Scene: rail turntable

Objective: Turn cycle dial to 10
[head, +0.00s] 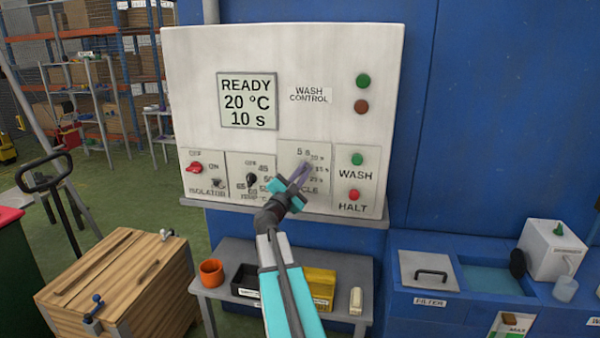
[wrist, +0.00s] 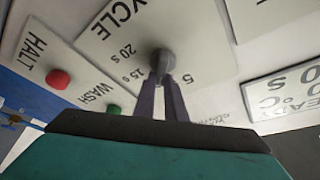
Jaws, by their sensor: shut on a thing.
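The cycle dial (wrist: 162,60) is a grey knob on a white plate lettered CYCLE, with second marks around it. My gripper (head: 303,172) reaches up to this plate (head: 290,150) in the head view and covers most of the knob. In the wrist view the purple fingers of my gripper (wrist: 160,82) are closed on the knob. The 5, 15 s and 20 s marks show there, upside down. I cannot tell where the knob's pointer points. The display (head: 247,101) reads READY, 20 °C and 10 s.
Left of the dial are a temperature knob (head: 251,180) and a red isolator switch (head: 194,168). Right of it are the green WASH button (head: 357,159) and red HALT button (head: 354,195). A grey bench (head: 222,286) with bins stands below, and a wooden crate (head: 118,282) at lower left.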

